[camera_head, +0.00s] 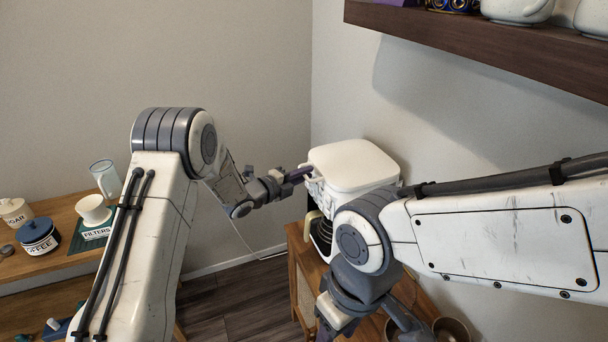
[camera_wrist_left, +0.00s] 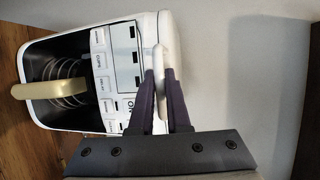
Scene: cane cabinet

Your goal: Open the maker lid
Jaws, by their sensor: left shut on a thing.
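The white coffee maker stands on the wooden cabinet in the head view, with its broad white lid (camera_head: 352,163) on top. The lid looks down on the body; I cannot tell if there is a small gap. My left gripper (camera_head: 303,173) is at the lid's left front edge. In the left wrist view its dark purple fingers (camera_wrist_left: 164,98) are shut on the white lid tab (camera_wrist_left: 159,62). The maker's button panel (camera_wrist_left: 108,75) shows beside them. My right gripper (camera_head: 328,326) is low at the bottom edge, partly cut off; its jaws are unclear.
A carafe with a cream handle (camera_wrist_left: 45,90) sits in the maker's dark bay. A dark shelf (camera_head: 480,47) with pots overhangs at upper right. A wooden counter (camera_head: 60,215) at left holds a coffee jar (camera_head: 38,237), a sugar jar (camera_head: 14,212) and a glass (camera_head: 105,178). Bowls stand at lower right.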

